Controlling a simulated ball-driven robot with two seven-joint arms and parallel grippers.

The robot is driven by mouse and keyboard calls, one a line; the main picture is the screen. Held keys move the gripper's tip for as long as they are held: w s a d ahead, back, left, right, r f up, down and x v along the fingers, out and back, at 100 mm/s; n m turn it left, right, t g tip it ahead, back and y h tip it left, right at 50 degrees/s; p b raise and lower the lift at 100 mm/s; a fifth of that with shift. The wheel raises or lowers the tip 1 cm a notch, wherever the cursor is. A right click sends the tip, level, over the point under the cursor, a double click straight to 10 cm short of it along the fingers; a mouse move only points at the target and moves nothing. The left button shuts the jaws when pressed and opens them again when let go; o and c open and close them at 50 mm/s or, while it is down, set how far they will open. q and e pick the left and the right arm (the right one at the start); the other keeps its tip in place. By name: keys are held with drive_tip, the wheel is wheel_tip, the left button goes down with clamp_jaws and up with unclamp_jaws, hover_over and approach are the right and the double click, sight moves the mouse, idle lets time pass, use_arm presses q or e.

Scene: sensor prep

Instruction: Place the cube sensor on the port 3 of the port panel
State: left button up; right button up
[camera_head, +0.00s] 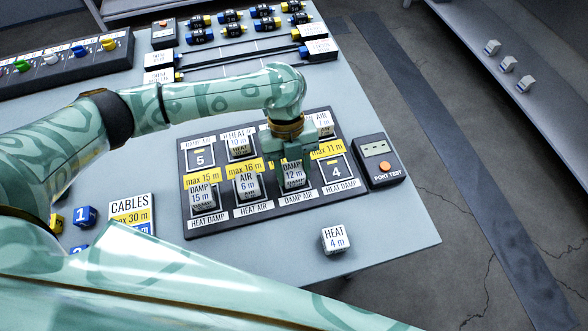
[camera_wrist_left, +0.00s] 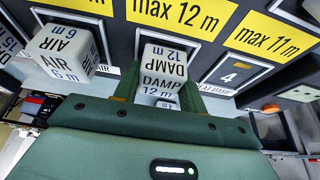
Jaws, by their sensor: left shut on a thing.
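The dark port panel (camera_head: 262,222) lies on the table, with cube sensors standing on several ports. My left gripper (camera_head: 291,163) is shut on a white cube sensor labelled DAMP 12 m (camera_head: 294,178), in the slot just left of empty port 4 (camera_head: 337,171). In the left wrist view the same cube (camera_wrist_left: 163,72) sits between my fingers (camera_wrist_left: 158,98), within the slot frame below the "max 12 m" label. It looks upright; its underside is hidden, so contact with the port is not clear. My right gripper is not in view.
A HEAT 4 m cube (camera_head: 335,239) stands near the table's front edge. AIR 6 m (camera_head: 247,187) stands left of the held cube. The port test box (camera_head: 378,162) is right of the panel. The cables label (camera_head: 130,212) and blue pieces lie left.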

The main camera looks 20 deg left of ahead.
use_arm(q)
drive_tip(key=shift+r, duration=0.1)
drive_tip(key=o, duration=1.1)
drive_tip(key=shift+c, duration=0.2)
drive_tip(key=p+v, duration=0.4)
drive_tip(key=v, duration=0.8)
drive_tip(key=shift+s+d, duration=0.1)
